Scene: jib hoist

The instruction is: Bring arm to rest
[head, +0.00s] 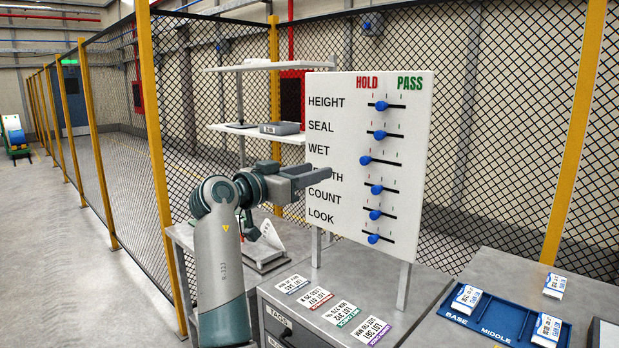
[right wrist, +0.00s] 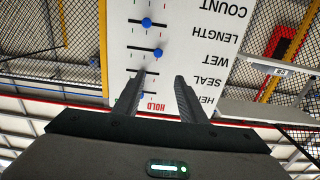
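My right gripper (head: 318,174) is in front of the white board (head: 330,90), at the left of its LENGTH row. Its two fingers stand apart with nothing between them, as the right wrist view shows (right wrist: 161,76). That view sees the board (right wrist: 200,22) upside down. One finger overlaps the board near the blue knobs (right wrist: 157,52); I cannot tell whether it touches. My right arm (head: 222,265) is raised and bent, reaching in from below, and its hand hides part of the word LENGTH. My left gripper is not in view.
The board has several blue slider knobs (head: 365,160) and stands on posts on a grey cabinet (head: 415,290). Tags (head: 292,284) lie on the cabinet. A blue tray (head: 490,325) sits at right. Shelves (head: 228,129) and mesh fence (head: 500,120) stand behind.

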